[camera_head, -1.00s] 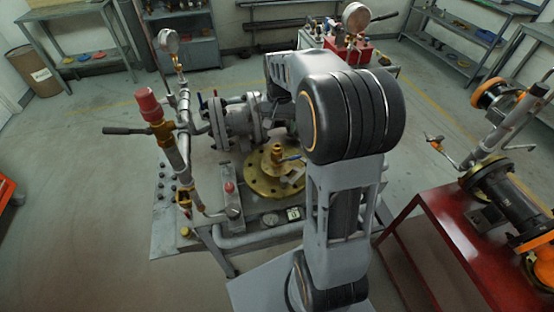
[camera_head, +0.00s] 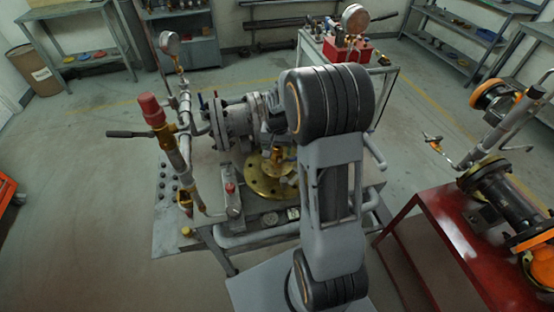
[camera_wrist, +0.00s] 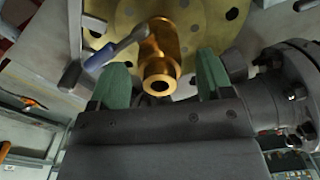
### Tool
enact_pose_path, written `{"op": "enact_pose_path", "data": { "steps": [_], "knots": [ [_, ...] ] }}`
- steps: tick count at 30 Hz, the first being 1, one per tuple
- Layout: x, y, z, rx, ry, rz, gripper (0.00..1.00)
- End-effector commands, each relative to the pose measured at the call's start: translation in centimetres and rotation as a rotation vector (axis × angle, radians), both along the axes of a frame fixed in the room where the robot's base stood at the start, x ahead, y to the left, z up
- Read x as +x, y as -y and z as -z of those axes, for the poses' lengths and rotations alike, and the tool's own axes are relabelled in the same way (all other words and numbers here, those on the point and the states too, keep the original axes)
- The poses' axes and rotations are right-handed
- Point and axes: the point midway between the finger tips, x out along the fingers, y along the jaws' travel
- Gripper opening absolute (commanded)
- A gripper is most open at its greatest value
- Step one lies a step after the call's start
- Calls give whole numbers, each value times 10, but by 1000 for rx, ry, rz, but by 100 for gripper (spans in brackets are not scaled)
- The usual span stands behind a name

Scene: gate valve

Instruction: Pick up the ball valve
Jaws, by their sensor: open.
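The ball valve (camera_wrist: 160,58) is a brass body with a blue lever handle (camera_wrist: 117,50). In the wrist view it stands over the yellow flange plate (camera_wrist: 205,30), its open round end facing the camera. My gripper (camera_wrist: 158,80) is open, with one green finger on each side of the valve's near end. I cannot tell whether the fingers touch it. In the head view my arm covers most of the gripper, and the valve (camera_head: 277,155) shows only in part above the yellow flange plate (camera_head: 265,187).
A grey flanged gate valve (camera_head: 232,124) stands just left of my arm, and its flange is close on the right in the wrist view (camera_wrist: 290,90). A pipe with a red-capped valve (camera_head: 152,110) rises at the left. A red table (camera_head: 440,245) stands at the right.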

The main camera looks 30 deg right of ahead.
Motion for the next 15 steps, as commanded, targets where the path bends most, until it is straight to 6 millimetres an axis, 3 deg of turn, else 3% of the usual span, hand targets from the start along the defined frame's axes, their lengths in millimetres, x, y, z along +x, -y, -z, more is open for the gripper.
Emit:
{"op": "enact_pose_path", "data": {
  "steps": [6,15],
  "knots": [
    [0,0,1,0,0,0,72],
    [0,0,0,0,0,0,43]
  ]
}}
